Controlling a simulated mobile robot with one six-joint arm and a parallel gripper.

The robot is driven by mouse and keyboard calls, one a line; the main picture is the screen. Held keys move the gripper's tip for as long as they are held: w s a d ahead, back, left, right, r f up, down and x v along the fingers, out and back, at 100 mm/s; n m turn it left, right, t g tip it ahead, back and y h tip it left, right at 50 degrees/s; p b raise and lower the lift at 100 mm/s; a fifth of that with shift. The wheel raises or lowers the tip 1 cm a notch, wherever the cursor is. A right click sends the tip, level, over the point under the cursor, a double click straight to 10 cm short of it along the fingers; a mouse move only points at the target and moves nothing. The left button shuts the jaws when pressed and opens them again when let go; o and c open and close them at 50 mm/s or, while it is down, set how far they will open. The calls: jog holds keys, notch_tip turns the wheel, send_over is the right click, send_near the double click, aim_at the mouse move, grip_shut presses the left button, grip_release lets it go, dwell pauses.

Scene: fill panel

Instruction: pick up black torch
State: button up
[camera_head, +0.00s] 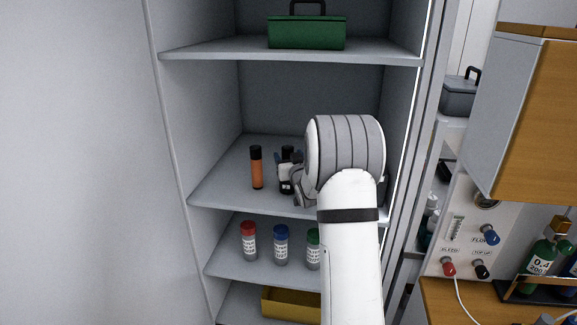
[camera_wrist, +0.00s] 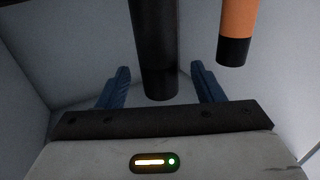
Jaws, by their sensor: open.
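The black torch (camera_wrist: 156,45) stands on the middle shelf. In the wrist view it lies between the two blue fingers of my gripper (camera_wrist: 160,88), with a visible gap to the finger on each side. My gripper is open. In the head view my gripper (camera_head: 285,175) is at the torch, and only the dark top of the torch (camera_head: 287,151) shows clearly; the rest is mostly hidden behind the gripper.
An orange torch with black ends (camera_head: 257,168) stands just left of my gripper; it also shows in the wrist view (camera_wrist: 237,22). Red, blue and green-capped bottles (camera_head: 281,246) stand on the shelf below. A green toolbox (camera_head: 307,33) sits on the shelf above. The cabinet's right wall is near my arm.

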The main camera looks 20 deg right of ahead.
jog(key=shift+w+d, duration=0.2)
jog(key=shift+w, duration=0.95)
grip_shut()
